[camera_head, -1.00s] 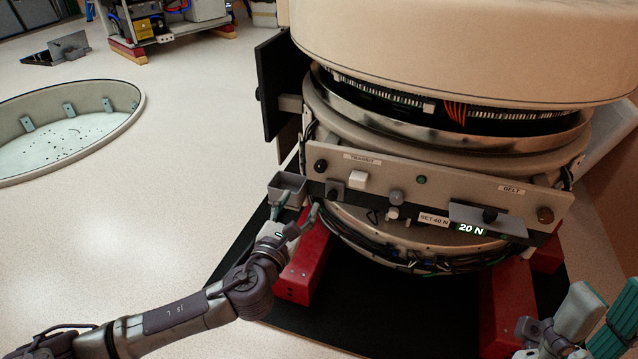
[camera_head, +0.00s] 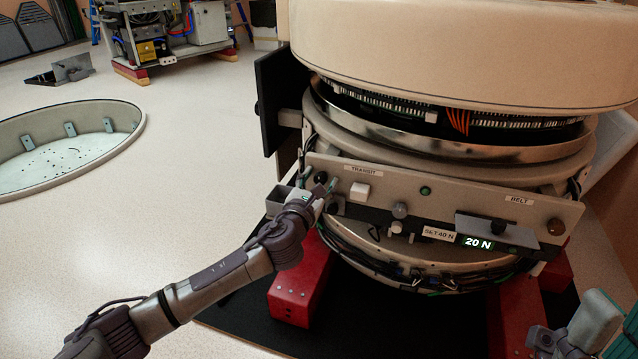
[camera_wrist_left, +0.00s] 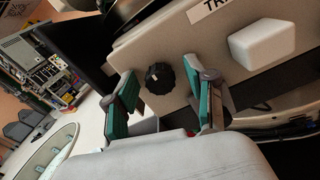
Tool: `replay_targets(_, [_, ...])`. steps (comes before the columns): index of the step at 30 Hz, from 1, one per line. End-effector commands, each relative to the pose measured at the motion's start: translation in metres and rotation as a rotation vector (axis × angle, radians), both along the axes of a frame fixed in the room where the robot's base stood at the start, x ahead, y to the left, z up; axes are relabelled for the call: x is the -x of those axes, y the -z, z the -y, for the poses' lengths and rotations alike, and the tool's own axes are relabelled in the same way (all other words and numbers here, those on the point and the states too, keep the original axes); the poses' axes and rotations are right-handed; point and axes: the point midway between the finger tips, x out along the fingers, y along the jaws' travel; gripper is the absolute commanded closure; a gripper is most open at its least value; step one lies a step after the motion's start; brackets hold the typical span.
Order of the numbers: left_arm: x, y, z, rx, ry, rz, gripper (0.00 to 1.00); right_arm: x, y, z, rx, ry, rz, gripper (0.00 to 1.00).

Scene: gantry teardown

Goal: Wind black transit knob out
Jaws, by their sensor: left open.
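The black transit knob (camera_head: 320,177) sits at the left end of the beige panel (camera_head: 430,190), left of the TRANSIT label (camera_head: 363,170). In the left wrist view the round, ribbed knob (camera_wrist_left: 160,78) appears between my two finger pads, with gaps on both sides. My left gripper (camera_head: 317,188) is open in front of the panel's left end, its fingertips close to the knob. I cannot tell whether they reach around it. My right gripper (camera_head: 598,330) is partly cut off at the lower right corner.
A grey open box (camera_head: 283,212) is behind my left gripper. A black door (camera_head: 278,98) stands at left. Red supports (camera_head: 300,283) stand below.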

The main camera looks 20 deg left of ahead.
Motion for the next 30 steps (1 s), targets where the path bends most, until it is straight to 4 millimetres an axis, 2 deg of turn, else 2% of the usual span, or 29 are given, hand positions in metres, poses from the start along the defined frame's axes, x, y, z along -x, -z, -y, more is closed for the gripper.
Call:
replay_targets(4, [0.0001, -0.0002, 0.0000, 0.000, 0.000, 0.000, 0.45, 0.0001, -0.0005, -0.0001, 0.000, 0.000, 0.000, 0.60])
replay_targets(5, [0.0002, -0.0001, 0.0000, 0.000, 0.000, 0.000, 0.48, 0.0001, -0.0005, -0.0001, 0.000, 0.000, 0.000, 0.60])
replay_targets(12, [0.0004, 0.0001, 0.0000, 0.001, 0.000, -0.001, 0.88, 0.0003, -0.0005, 0.0000, 0.000, 0.000, 0.001, 0.60])
replay_targets(14, [0.0004, 0.0001, 0.0000, 0.001, 0.000, 0.000, 0.98, 0.0004, -0.0005, 0.0000, -0.001, -0.001, 0.002, 0.60])
replay_targets(15, [0.0004, 0.0001, 0.0000, 0.001, 0.000, -0.001, 1.00, 0.0004, -0.0005, 0.0000, -0.001, 0.000, 0.002, 0.60])
replay_targets(23, [0.0006, -0.0004, 0.0000, 0.025, 0.000, -0.002, 1.00, 0.0014, -0.0030, 0.0004, -0.003, -0.001, 0.004, 0.60])
replay_targets(30, [0.0007, -0.0017, 0.0003, 0.141, 0.000, -0.007, 1.00, 0.0042, -0.0039, 0.0016, -0.009, -0.001, -0.019, 0.60])
